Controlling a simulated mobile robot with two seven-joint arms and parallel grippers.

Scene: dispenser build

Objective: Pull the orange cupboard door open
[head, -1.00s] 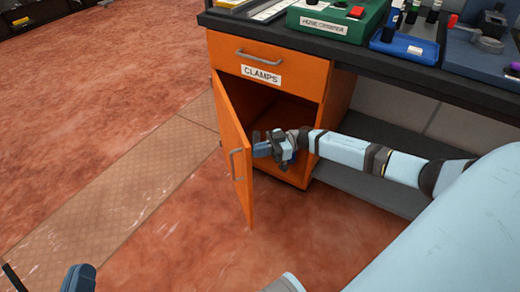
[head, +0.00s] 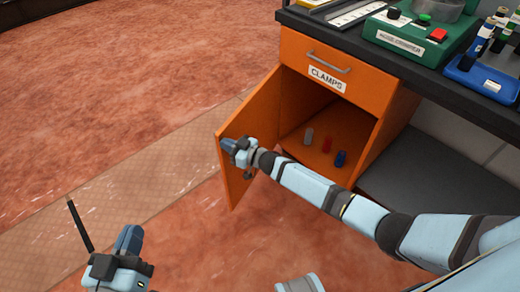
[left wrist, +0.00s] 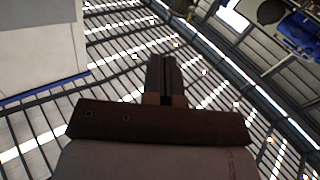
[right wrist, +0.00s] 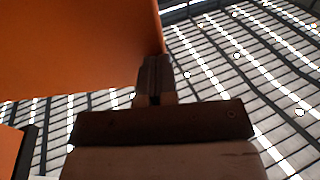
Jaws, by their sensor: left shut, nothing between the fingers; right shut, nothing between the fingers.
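The orange cupboard door (head: 241,184) stands wide open, swung out to the left of the orange cupboard (head: 349,72). My right gripper (head: 229,145) is shut and empty at the door's inner face, near its free edge; I cannot tell whether it touches. The door fills the upper left of the right wrist view (right wrist: 70,45), beside the shut fingers. The door's handle is hidden in the head view. My left gripper (head: 129,240) is shut and empty, low at the left, well away from the door.
A drawer labelled CLAMPS (head: 338,72) is shut above. A dark worktop with a green device (head: 420,38) is overhead. The floor left of the door is clear.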

